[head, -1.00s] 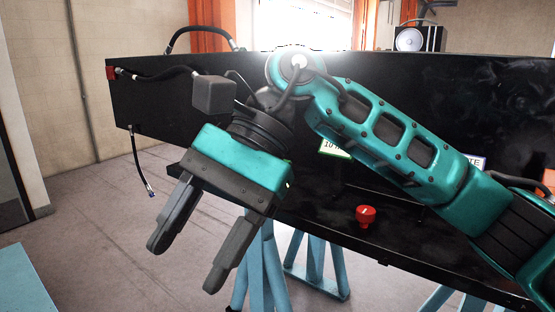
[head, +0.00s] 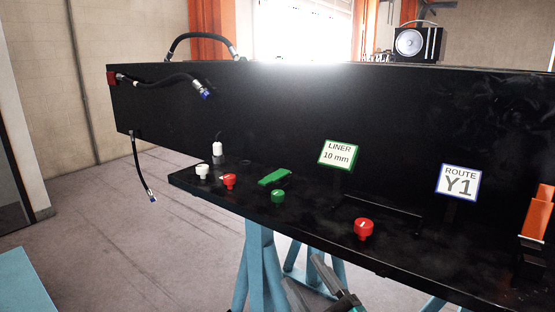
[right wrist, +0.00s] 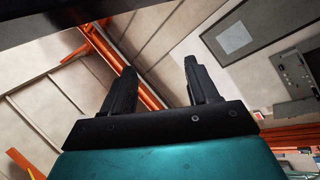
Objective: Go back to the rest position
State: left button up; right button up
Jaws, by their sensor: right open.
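My right gripper (head: 303,272) shows at the bottom edge of the head view, in front of the bench's front edge and below the red knob-like cap. My left gripper is in neither view.
The black bench (head: 440,250) carries a white cap (head: 202,171), red caps (head: 363,229), green parts (head: 274,177) and signs "LINER 10 mm" (head: 338,154) and "ROUTE Y1" (head: 458,182). Black hoses (head: 165,79) hang at its left end. Grey floor is clear at left.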

jog(key=s+d+f+m+g+h, duration=0.2)
jog(key=s+d+f+m+h, duration=0.1)
jog(key=f, duration=0.5)
jog(key=s+d+f+m+g+h, duration=0.3)
jog(key=s+d+f+m, duration=0.2)
jog(key=s+f, duration=0.3)
jog(key=s+d+f+m+g+h, duration=0.3)
jog(key=s+d+f+m, duration=0.1)
jog(key=f, duration=0.5)
jog(key=shift+s+d+m+h+p, duration=0.3)
jog(key=shift+s+m+p, duration=0.15)
jog(key=shift+s+m, duration=0.2)
